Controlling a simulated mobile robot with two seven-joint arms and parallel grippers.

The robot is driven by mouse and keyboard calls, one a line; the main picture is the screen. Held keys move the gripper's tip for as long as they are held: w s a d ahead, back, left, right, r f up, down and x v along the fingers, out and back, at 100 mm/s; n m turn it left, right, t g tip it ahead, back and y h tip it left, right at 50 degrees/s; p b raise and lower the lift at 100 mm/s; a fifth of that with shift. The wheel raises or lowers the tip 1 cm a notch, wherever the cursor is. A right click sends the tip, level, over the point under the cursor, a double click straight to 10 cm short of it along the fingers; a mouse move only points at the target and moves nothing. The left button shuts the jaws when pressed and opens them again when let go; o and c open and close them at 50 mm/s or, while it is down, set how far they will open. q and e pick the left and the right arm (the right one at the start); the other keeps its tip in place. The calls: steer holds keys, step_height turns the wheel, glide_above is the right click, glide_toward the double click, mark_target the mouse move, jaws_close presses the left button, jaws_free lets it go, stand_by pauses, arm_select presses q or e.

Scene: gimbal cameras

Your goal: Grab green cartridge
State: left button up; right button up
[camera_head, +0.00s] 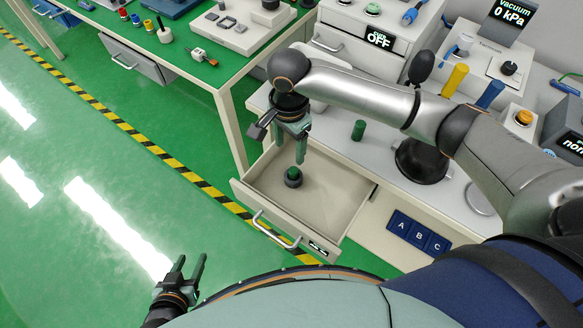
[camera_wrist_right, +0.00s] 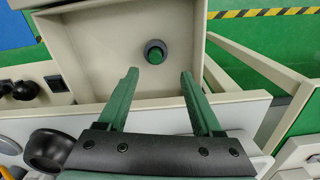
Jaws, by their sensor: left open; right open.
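A small green cartridge (camera_head: 292,172) stands in a dark round base on the floor of the open drawer (camera_head: 335,190). In the right wrist view the cartridge (camera_wrist_right: 155,55) shows just beyond the fingertips, between their lines. My right gripper (camera_head: 301,158) points down over the drawer, above the cartridge; it is open and empty, its green fingers (camera_wrist_right: 160,76) apart. A second green cylinder (camera_head: 358,130) stands on the grey counter to the right of the gripper. My left gripper (camera_head: 188,268) is open and empty at the lower left, over the green floor.
The drawer walls surround the cartridge, with a handle (camera_head: 277,231) on the front. Yellow (camera_head: 454,80) and blue (camera_head: 490,94) cylinders and instruments stand on the counter at right. A green-topped table (camera_head: 195,75) with small parts is at the upper left.

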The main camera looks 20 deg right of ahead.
glide_above(293, 171)
steer(key=f, duration=0.4)
steer(key=shift+w+a+f+b, duration=0.25)
steer(key=shift+w+b, duration=0.05)
steer(key=f, duration=0.5)
steer(key=shift+s+d+b, duration=0.25)
steer(key=shift+d+b, duration=0.05)
steer(key=shift+b, duration=0.1)
jaws_close()
